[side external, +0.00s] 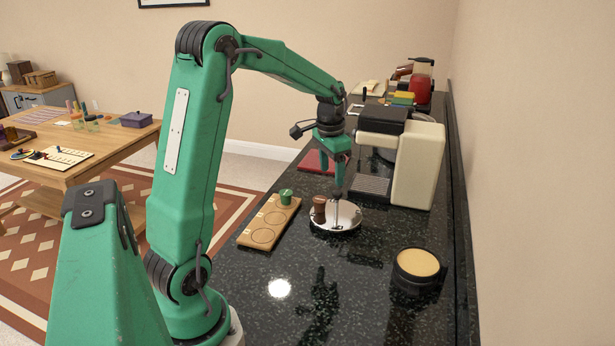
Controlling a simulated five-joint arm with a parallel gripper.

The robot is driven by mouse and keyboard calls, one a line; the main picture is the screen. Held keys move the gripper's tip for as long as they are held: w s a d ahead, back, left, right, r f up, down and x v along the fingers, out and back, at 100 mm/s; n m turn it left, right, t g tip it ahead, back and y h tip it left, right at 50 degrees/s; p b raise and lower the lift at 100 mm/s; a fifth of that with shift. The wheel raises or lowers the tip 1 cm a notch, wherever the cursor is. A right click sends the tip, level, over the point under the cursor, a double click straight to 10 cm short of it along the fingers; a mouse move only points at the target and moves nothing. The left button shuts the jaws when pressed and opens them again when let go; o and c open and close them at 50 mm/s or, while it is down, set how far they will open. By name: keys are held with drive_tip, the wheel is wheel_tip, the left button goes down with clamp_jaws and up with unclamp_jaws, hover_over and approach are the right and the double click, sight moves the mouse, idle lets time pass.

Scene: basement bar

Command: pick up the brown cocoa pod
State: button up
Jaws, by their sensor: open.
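The brown cocoa pod (319,209) appears to be the small brown upright piece at the left part of a shiny silver dish (336,227) on the black counter. My gripper (338,188) points down above the dish, just right of the brown pod and apart from it in this view. Its jaws are open, with nothing visible between them. A thin dark shape shows on the dish below the fingertips; I cannot tell whether it is an object or a reflection.
A wooden board (264,235) with round recesses and a green pod (286,196) lies left of the dish. A cream and black coffee machine (416,165) stands behind right. A black round container (418,282) with a tan top is at front right.

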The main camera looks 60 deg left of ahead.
drive_tip(key=g, duration=0.1)
hover_over(320, 199)
drive_tip(key=shift+h, duration=0.3)
wheel_tip(320, 199, down, 6)
drive_tip(key=shift+w+f, duration=0.1)
drive_tip(key=shift+f, duration=0.15)
drive_tip(key=shift+f, duration=0.1)
drive_tip(key=shift+f, duration=1.2)
drive_tip(key=shift+f, duration=0.1)
drive_tip(key=shift+f, duration=2.5)
drive_tip(key=shift+c, duration=0.2)
drive_tip(key=c, duration=1)
